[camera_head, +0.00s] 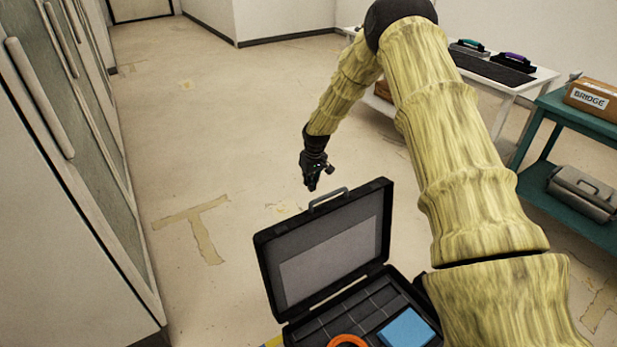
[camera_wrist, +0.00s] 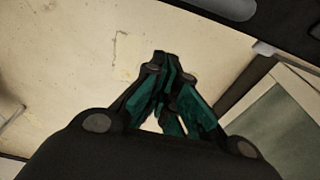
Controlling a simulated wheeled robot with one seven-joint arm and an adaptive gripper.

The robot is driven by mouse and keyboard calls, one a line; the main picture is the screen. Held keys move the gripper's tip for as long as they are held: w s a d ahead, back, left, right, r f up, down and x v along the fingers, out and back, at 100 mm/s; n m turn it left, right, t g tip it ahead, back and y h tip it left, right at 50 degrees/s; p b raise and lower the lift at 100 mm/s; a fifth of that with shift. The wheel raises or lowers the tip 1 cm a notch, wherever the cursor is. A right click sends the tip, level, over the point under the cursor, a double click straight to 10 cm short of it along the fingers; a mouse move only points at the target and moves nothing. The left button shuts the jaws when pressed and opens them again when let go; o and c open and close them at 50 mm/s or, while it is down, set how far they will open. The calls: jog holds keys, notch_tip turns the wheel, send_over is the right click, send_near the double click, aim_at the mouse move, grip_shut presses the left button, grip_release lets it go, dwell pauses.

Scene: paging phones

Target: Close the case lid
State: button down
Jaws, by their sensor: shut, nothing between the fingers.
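A black case stands open at the bottom middle of the head view. Its lid (camera_head: 333,248) is raised, with a grey panel inside and a grey handle (camera_head: 328,198) on its top edge. The case base (camera_head: 365,300) has compartments, cut off by the bottom edge. My gripper (camera_head: 312,185) is shut and empty, beyond the lid's top edge, a little left of the handle, apart from it in the picture. In the wrist view my gripper's fingers (camera_wrist: 166,75) are together, with floor behind them. A dark edge at the upper right there cannot be told for certain.
An orange ring (camera_head: 347,341) and a blue block (camera_head: 407,328) lie in the case base. Tall cabinets (camera_head: 70,220) line the left. A white table (camera_head: 535,80) and a teal shelf (camera_head: 545,145) with a box (camera_head: 592,97) stand right. Floor beyond the lid is clear.

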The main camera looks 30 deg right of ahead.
jog(key=shift+s+f+p, duration=0.35)
jog(key=shift+s+f, duration=0.45)
jog(key=shift+f, duration=0.25)
jog(key=shift+s+f+p, duration=0.35)
jog(key=shift+s+f, duration=0.45)
jog(key=shift+f, duration=0.25)
